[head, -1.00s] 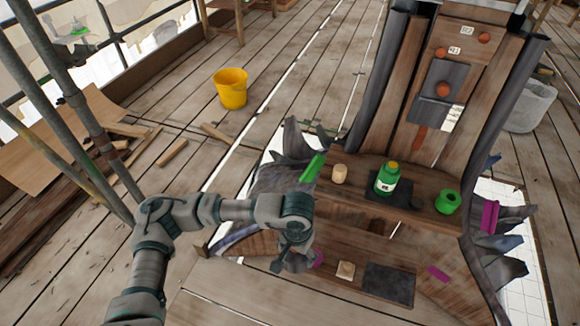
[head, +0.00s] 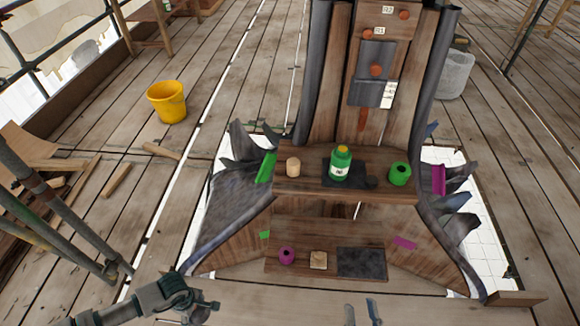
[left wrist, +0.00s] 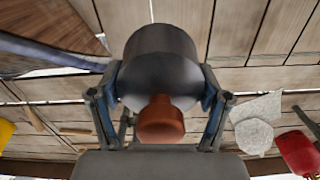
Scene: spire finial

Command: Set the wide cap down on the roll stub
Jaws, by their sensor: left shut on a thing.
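My left gripper (left wrist: 160,88) is shut on a wide dark grey cylinder (left wrist: 165,55) with an orange-brown knob, seemingly the wide cap. Its two fingers press on opposite sides. In the head view my left arm is at the lower left, and the cap cannot be made out there. My right gripper (head: 362,312) shows at the bottom edge, fingers apart with nothing seen between them. Which piece is the roll stub is unclear: a pale wooden cylinder (head: 293,166) and a green roll (head: 400,173) stand on the upper shelf, a magenta roll (head: 286,255) on the lower step.
A green bottle (head: 341,163) stands on a dark mat mid-shelf. A wooden block (head: 318,260) and a dark plate (head: 361,262) are on the lower step. Jagged dark pieces (head: 240,190) flank the spire. A yellow bucket (head: 167,101) stands left on open planks.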

